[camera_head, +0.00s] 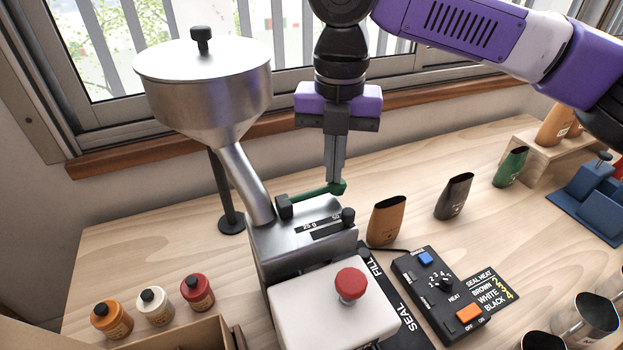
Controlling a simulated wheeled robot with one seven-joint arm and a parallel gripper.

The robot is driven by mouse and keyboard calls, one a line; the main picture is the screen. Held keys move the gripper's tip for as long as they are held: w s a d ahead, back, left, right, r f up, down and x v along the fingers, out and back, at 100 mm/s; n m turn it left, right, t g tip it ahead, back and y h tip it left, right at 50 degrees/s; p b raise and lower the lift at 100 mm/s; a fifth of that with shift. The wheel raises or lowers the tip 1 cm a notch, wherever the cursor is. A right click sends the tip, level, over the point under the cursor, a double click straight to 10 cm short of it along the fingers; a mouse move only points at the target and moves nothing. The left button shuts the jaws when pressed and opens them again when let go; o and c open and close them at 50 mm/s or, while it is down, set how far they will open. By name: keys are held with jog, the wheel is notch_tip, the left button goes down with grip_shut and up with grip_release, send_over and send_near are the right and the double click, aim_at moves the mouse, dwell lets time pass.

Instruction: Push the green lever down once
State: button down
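The green lever (318,192) sticks out to the right from a dark pivot block on top of the metal filling machine (282,248). It lies close to level, with a slight rise toward its right end. My gripper (336,178) points straight down at the lever's right end, in the middle of the view. Its fingers look close together. The fingertips are at or just behind the lever's knob; I cannot tell whether they touch it. Nothing is seen held between them.
A steel hopper (205,85) stands left of the lever. A red button (350,284) sits on the white box in front. Pouches stand to the right, including an orange-brown one (386,220). A heat control box (440,290) lies front right. Small bottles (155,306) stand front left.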

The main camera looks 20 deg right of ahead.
jog(key=shift+r+p, duration=3.05)
jog(key=shift+p, duration=0.1)
jog(key=shift+f, duration=0.1)
